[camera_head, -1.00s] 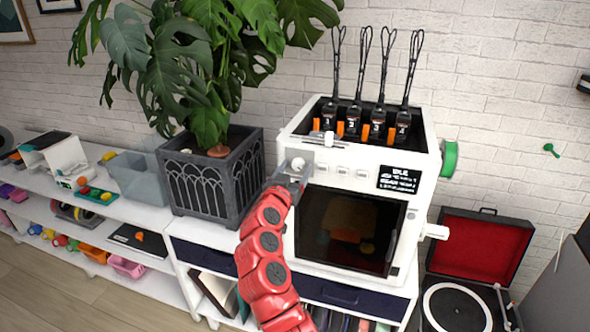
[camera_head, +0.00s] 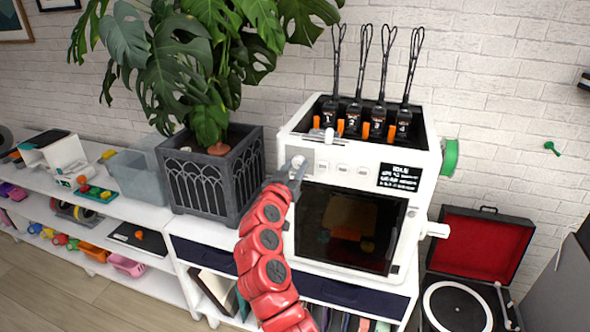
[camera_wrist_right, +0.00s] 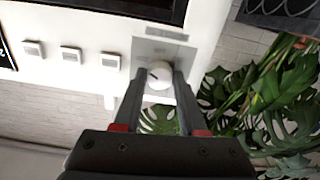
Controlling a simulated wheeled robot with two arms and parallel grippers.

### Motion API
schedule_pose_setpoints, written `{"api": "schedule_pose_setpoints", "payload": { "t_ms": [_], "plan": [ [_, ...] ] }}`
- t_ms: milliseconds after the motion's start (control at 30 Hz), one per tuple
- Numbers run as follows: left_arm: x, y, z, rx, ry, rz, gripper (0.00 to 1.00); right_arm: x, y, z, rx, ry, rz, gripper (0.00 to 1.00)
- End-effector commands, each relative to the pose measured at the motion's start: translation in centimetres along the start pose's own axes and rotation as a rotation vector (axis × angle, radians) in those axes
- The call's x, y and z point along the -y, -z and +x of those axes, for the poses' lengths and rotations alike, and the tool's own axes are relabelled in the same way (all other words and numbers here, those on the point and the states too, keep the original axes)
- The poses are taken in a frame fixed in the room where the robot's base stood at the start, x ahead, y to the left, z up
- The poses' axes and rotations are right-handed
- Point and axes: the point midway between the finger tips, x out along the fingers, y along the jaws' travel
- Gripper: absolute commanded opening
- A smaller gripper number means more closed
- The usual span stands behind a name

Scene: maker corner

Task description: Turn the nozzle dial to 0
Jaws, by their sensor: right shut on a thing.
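The white 3D printer (camera_head: 419,150) stands on the white shelf unit. Its round white dial (camera_head: 297,162) is on a grey panel at the upper left of the front. The dial also shows in the right wrist view (camera_wrist_right: 159,75), with a short dark mark on its face; I cannot read a number there. My right gripper (camera_head: 299,169) is at the dial, its two grey fingers one on each side of it and shut on it, as the right wrist view (camera_wrist_right: 159,84) shows. My left gripper is not in view.
Several numbered black tools (camera_head: 353,120) stand in the printer's top. A row of small buttons (camera_head: 342,168) and a dark display (camera_head: 399,177) are right of the dial. A potted plant (camera_head: 205,178) stands close on the left. An open record player (camera_head: 484,250) is at the right.

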Motion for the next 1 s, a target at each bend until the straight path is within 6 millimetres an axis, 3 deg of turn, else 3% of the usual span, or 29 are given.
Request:
{"api": "schedule_pose_setpoints", "payload": {
  "t_ms": [467, 1000],
  "plan": [
    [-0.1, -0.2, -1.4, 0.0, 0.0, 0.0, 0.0, -0.1, 0.0, 0.0, 0.0, 0.0, -0.407, 0.0],
    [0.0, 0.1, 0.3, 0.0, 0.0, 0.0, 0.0, -0.1, 0.2, 0.0, 0.002, 0.001, -0.923, 0.0]
  ]
}}
